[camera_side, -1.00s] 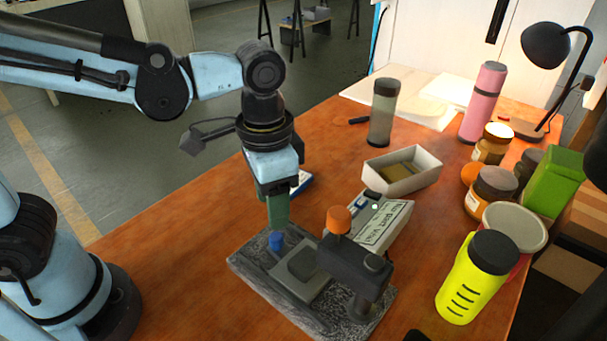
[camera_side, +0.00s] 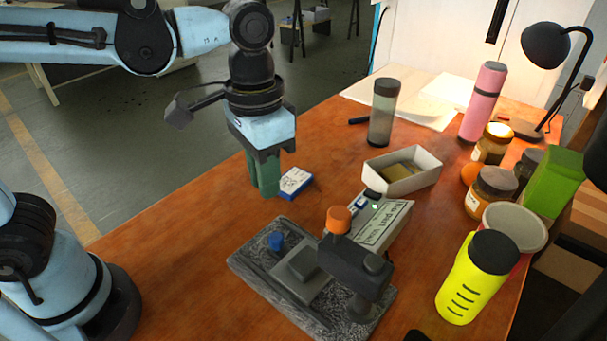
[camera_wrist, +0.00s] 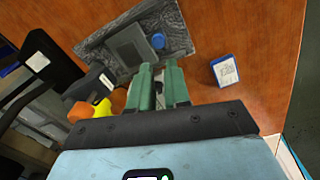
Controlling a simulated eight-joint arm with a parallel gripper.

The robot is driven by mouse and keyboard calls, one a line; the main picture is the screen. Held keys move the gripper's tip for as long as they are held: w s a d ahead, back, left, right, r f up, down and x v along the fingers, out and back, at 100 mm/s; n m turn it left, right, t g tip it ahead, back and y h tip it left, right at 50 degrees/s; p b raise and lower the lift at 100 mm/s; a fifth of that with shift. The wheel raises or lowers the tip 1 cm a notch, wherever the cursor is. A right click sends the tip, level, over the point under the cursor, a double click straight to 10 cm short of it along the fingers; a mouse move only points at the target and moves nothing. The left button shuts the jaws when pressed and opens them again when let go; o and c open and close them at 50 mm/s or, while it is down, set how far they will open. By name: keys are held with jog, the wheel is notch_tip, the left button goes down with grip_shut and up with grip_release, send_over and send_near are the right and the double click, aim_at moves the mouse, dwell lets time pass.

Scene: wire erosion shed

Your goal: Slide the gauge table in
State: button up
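The gauge table (camera_side: 318,287) is a grey plate with a raised square pad, on a speckled stone base (camera_side: 245,262). A blue knob (camera_side: 276,241) stands at its far-left end. The gauge head (camera_side: 352,262), dark with an orange knob (camera_side: 338,219), overhangs the right side of the base. The wrist view also shows the table (camera_wrist: 128,48) and blue knob (camera_wrist: 158,41). My gripper (camera_side: 265,190) has green fingers, is empty and hangs above the wood behind the blue knob, clear of it. The wrist view shows a narrow gap between the fingertips (camera_wrist: 160,66).
A white-and-blue box (camera_side: 296,182) lies close right of my fingers. A labelled readout unit (camera_side: 385,225) and an open tray (camera_side: 402,185) are behind the gauge. Bottles, jars and a yellow flask (camera_side: 465,290) crowd the right. The left of the wooden bench is free.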

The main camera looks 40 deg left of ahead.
jog(key=a+n, duration=0.1)
jog(key=n, duration=0.2)
jog(key=a+f+n+h, duration=0.1)
jog(key=n, duration=0.2)
jog(key=s+a+n, duration=0.1)
jog(key=n, duration=0.2)
jog(key=shift+a+f+h, duration=0.3)
jog(key=shift+f, duration=0.1)
grip_shut()
jog(key=f+n, duration=0.3)
jog(key=n, duration=0.1)
jog(key=s+f+n+h, duration=0.1)
jog(key=f+n, duration=0.3)
jog(key=f+n+h, duration=0.1)
jog(key=f+n, duration=0.3)
jog(key=shift+s+d, duration=0.3)
jog(key=shift+s, duration=0.1)
jog(key=d, duration=0.3)
jog(key=shift+d, duration=0.5)
